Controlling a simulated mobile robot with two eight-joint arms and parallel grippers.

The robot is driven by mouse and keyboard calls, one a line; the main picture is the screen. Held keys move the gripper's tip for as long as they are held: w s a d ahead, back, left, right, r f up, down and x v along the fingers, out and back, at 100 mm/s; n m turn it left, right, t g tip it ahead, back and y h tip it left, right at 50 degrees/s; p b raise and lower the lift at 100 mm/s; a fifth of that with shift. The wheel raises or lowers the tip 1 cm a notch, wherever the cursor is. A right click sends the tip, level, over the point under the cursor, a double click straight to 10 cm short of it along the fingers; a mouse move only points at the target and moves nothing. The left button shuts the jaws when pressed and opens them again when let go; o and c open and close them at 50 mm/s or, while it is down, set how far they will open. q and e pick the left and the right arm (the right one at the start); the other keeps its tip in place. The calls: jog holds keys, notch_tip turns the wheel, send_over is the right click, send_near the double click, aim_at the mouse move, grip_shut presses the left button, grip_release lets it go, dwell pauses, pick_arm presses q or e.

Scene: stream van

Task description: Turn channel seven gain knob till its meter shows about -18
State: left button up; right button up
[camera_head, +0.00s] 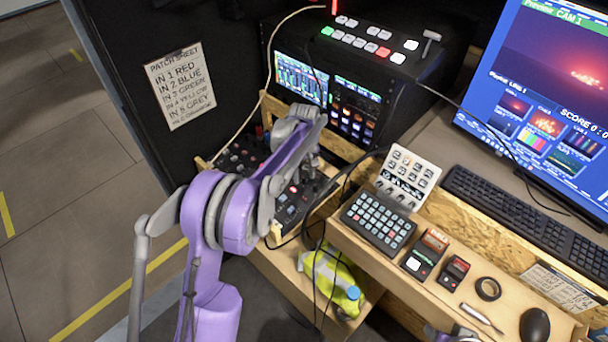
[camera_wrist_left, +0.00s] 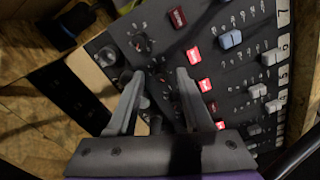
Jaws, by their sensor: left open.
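The black mixer panel (camera_head: 291,207) lies partly hidden under my left arm. In the left wrist view the panel (camera_wrist_left: 222,72) shows knobs, red-lit buttons, faders and number labels, with a 7 (camera_wrist_left: 283,18) at upper right. My left gripper (camera_head: 312,165) is over the panel. In the wrist view its open fingers (camera_wrist_left: 158,73) point at small dark knobs, with a larger knob (camera_wrist_left: 142,43) just beyond the tips. I cannot tell which knob is channel seven's gain, or whether the fingers touch one. The meter screen (camera_head: 301,79) shows coloured bars; its values are too small to read.
A black switcher console (camera_head: 375,45) stands behind the mixer. A button pad (camera_head: 378,221), small boxes (camera_head: 422,252), tape roll (camera_head: 488,288) and keyboard (camera_head: 525,218) lie to the right. Cables hang beside the mixer. A grey part (camera_head: 452,334), possibly my right gripper, shows at the bottom edge.

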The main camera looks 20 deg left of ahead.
pick_arm(q)
jog(key=shift+f, duration=0.15)
grip_shut()
